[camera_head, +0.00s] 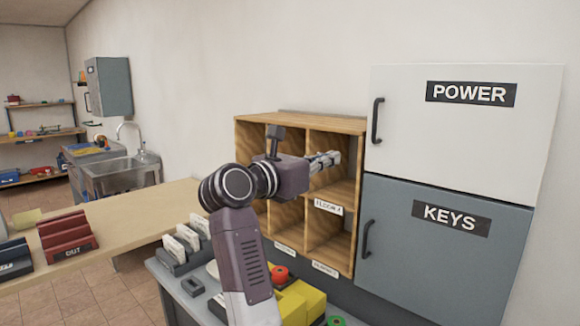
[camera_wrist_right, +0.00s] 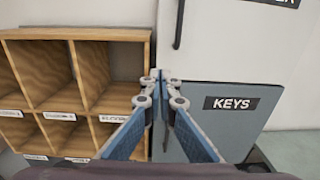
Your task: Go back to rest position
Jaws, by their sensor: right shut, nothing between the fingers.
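My right gripper (camera_head: 328,160) is raised in front of the wooden pigeonhole shelf (camera_head: 245,121), close to its upper right side in the head view. In the right wrist view, the right gripper's fingertips (camera_wrist_right: 161,75) meet with nothing between them. They point toward the gap between the shelf (camera_wrist_right: 110,34) and the grey KEYS cabinet (camera_wrist_right: 225,125). I cannot tell whether they touch anything. The arm hides part of the shelf in the head view. My left gripper is in neither view.
A white POWER cabinet (camera_head: 460,140) sits above the grey KEYS cabinet (camera_head: 430,255), both with doors closed. Below the arm, a yellow box with a red button (camera_head: 300,298) and a card holder (camera_head: 180,255) stand on a grey surface. A wooden counter (camera_head: 140,215) with red trays (camera_head: 66,238) extends left.

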